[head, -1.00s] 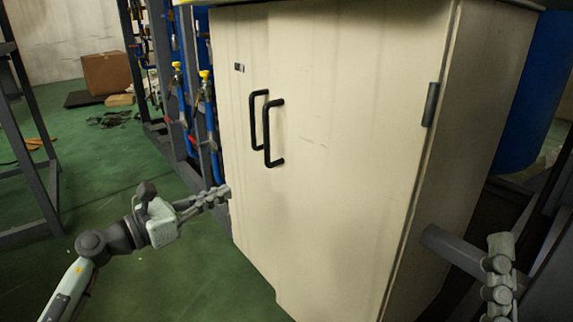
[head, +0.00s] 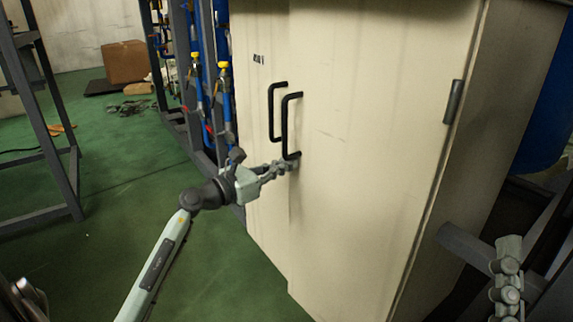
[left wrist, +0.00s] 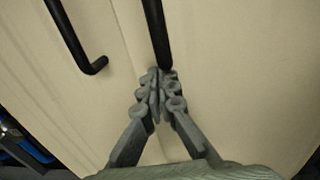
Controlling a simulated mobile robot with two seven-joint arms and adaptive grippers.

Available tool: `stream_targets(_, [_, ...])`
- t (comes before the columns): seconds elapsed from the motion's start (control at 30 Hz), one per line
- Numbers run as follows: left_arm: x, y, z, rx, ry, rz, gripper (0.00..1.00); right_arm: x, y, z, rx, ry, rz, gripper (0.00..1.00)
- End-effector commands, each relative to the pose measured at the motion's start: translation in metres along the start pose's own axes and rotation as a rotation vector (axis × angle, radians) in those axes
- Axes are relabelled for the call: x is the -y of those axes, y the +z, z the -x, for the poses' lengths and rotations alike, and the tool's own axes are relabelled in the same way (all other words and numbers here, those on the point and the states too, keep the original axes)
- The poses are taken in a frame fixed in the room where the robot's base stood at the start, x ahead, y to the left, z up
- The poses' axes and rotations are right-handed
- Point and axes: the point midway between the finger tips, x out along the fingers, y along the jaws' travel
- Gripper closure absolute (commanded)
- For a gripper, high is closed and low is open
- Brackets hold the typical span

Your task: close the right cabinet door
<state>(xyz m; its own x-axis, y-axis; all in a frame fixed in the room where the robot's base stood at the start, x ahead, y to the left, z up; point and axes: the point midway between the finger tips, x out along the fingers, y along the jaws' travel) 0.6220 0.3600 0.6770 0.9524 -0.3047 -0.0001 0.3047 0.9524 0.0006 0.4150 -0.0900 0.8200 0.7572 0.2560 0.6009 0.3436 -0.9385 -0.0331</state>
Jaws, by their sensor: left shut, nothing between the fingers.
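The beige cabinet has a right door (head: 370,140) with a black bar handle (head: 286,125) and a hinge at its right edge. The right door's left edge stands slightly proud of the left door (head: 259,100), which has its own black handle (head: 271,112). My left gripper (head: 292,163) is shut and empty, its tips at the lower end of the right handle. In the left wrist view, the closed fingertips (left wrist: 157,75) are just below that handle (left wrist: 158,35); whether they touch the door is unclear. My right gripper (head: 508,275) shows edge-on at lower right.
Blue pipes with yellow-topped valves (head: 223,75) stand left of the cabinet. A grey metal frame (head: 70,170) is at far left, and a cardboard box (head: 125,62) lies behind. Green floor (head: 110,190) is open between frame and cabinet.

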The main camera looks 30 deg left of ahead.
Motion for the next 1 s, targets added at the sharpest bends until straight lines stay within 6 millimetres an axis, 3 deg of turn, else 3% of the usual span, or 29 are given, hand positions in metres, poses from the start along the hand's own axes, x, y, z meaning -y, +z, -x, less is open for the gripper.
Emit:
stream_targets(0.37, [0.000, 0.000, -0.003, 0.000, -0.001, 0.001, 1.00, 0.000, -0.001, -0.001, -0.002, 0.000, 0.001, 0.00])
stream_targets(0.63, [-0.002, 0.001, -0.036, 0.000, 0.000, 0.000, 1.00, 0.002, 0.014, -0.001, 0.101, -0.005, -0.003, 0.00])
stream_targets(1.0, [-0.003, 0.002, -0.037, 0.005, 0.004, -0.001, 1.00, 0.002, 0.014, 0.000, 0.097, -0.003, -0.003, 0.00])
